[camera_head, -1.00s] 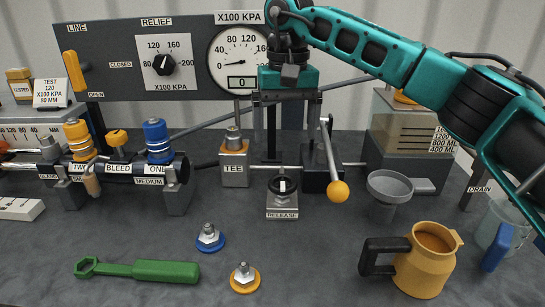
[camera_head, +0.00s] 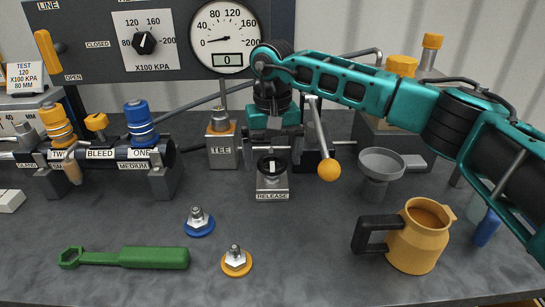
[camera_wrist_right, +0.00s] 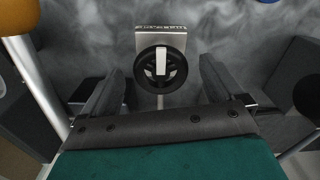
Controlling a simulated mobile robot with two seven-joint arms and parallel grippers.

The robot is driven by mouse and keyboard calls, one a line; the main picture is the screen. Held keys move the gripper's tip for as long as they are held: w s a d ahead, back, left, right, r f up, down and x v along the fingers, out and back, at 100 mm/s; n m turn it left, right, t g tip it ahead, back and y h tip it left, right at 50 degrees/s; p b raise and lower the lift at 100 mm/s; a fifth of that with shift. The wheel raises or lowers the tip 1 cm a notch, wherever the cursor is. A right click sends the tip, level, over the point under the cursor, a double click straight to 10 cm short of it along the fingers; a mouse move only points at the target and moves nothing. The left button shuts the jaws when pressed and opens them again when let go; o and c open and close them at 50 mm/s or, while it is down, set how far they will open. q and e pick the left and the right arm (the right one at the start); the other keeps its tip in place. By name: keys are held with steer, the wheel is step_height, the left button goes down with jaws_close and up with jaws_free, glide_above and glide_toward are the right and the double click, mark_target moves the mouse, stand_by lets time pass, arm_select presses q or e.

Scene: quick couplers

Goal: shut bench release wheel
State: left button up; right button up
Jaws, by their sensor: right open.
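The release wheel (camera_head: 272,166) is a small black round knob with a white bar across it. It sits on a silver block marked RELEASE (camera_head: 272,187) on the bench. My right gripper (camera_head: 273,140) points down just above and behind the wheel in the head view. In the right wrist view the wheel (camera_wrist_right: 161,70) shows ahead of my right gripper (camera_wrist_right: 158,85), between its two spread fingers. The gripper is open and holds nothing; I cannot tell whether its fingers touch the wheel. The white bar points along the block. My left gripper is not in view.
A lever with an orange ball (camera_head: 329,170) stands close right of the gripper. The TEE block (camera_head: 221,150) stands to the left. A grey funnel (camera_head: 381,163) and yellow mug (camera_head: 417,240) are to the right. A green wrench (camera_head: 125,257) lies at the front left.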

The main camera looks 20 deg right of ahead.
steer(key=shift+f, duration=0.25)
steer(key=c, duration=1)
steer(key=shift+c, duration=0.2)
